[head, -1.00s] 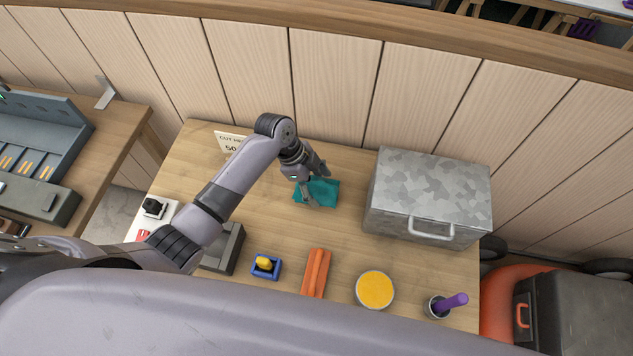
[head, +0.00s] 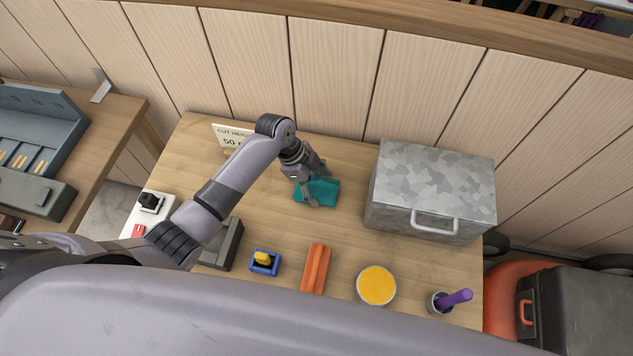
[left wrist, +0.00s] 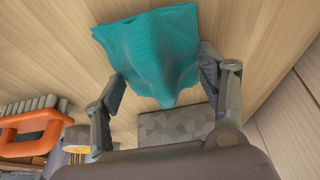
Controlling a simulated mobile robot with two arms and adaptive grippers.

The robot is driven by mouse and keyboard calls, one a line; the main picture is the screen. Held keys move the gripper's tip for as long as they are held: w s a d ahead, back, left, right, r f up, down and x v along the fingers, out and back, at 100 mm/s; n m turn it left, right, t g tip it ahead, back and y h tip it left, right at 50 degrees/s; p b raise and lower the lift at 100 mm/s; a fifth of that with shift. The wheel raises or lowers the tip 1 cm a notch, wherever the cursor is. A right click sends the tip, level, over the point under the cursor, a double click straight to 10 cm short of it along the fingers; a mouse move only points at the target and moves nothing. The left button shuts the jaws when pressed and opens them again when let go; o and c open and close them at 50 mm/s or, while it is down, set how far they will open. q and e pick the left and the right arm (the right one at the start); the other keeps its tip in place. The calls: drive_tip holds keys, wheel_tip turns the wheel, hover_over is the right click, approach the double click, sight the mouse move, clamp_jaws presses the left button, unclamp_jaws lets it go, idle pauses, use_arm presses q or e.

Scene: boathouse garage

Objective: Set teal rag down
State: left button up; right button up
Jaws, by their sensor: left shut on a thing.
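The teal rag (head: 325,191) is at the back middle of the wooden workbench, left of the grey metal box. My left gripper (head: 317,187) is over it from the left, with its fingers pointing down and shut on the cloth. In the left wrist view the rag (left wrist: 150,50) is drawn up into a peak between the two fingers, and its wider part spreads out over the wood. I cannot tell whether the whole underside touches the bench. My right gripper is not in view.
The metal box (head: 432,190) stands to the right. Along the front are a blue tray with a yellow piece (head: 265,262), an orange bar (head: 316,268), a round yellow-topped tin (head: 376,285) and a cup with a purple handle (head: 455,299). A sign (head: 232,138) stands behind. Bare wood surrounds the rag.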

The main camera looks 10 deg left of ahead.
use_arm(q)
drive_tip(key=shift+f, duration=0.25)
idle(0.4)
drive_tip(key=o, duration=1.1)
drive_tip(key=v, duration=1.2)
drive_tip(key=shift+c, duration=0.6)
clamp_jaws()
idle(1.0)
